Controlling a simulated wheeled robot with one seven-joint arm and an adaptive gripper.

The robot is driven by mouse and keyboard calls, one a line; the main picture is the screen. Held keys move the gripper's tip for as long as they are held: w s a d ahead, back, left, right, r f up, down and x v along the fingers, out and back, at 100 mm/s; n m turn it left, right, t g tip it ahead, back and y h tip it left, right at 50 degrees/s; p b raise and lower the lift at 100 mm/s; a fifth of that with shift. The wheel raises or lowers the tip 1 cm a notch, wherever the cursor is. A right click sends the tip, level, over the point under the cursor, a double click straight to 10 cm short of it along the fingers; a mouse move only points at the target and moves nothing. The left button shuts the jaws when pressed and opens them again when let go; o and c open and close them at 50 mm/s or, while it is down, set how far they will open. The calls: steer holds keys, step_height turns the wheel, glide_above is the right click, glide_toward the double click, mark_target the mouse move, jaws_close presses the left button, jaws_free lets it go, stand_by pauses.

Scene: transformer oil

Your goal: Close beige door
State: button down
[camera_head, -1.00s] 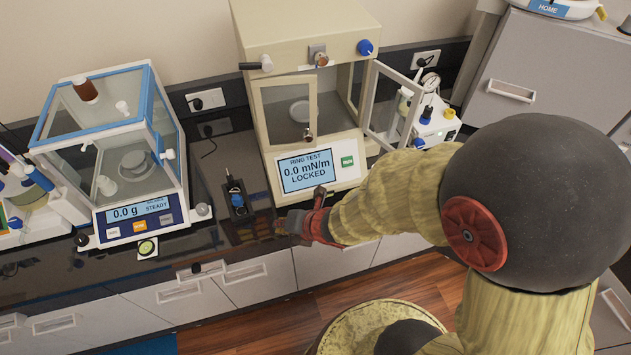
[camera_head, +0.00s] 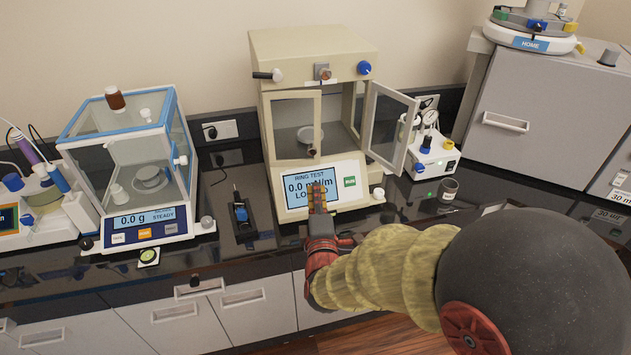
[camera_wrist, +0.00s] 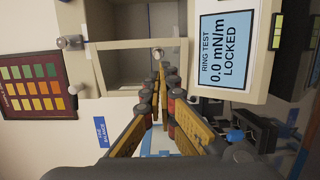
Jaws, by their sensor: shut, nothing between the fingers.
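The ring test cabinet (camera_head: 315,45) has two glazed doors. The beige-framed left door (camera_head: 293,91) covers the left half of the front; how far it stands ajar I cannot tell. Its round knob (camera_head: 312,151) is at the lower right corner. The paler right door (camera_head: 408,130) is swung wide open to the right. My gripper (camera_head: 318,190) is shut and empty, in front of the display and below the left door. In the wrist view, which is turned sideways, my fingertips (camera_wrist: 165,72) appear close to the left door's knob (camera_wrist: 157,54); contact is unclear.
The display (camera_head: 309,184) reads 0.0 mN/m. A glass-sided balance (camera_head: 130,170) stands to the left, a small black device (camera_head: 240,213) between. A white unit with bottles (camera_head: 432,155) and a grey cup (camera_head: 449,188) stand right. A dish (camera_head: 310,136) is inside the cabinet.

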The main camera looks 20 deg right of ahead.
mark_target(313, 154)
steer(key=w, duration=0.4)
steer(key=w+d+b, duration=0.1)
steer(key=w, duration=0.3)
steer(key=w+d, duration=0.1)
steer(key=w, duration=0.3)
steer(key=shift+w+d+b, duration=0.25)
steer(key=shift+w+b, duration=0.1)
steer(key=shift+w, duration=0.05)
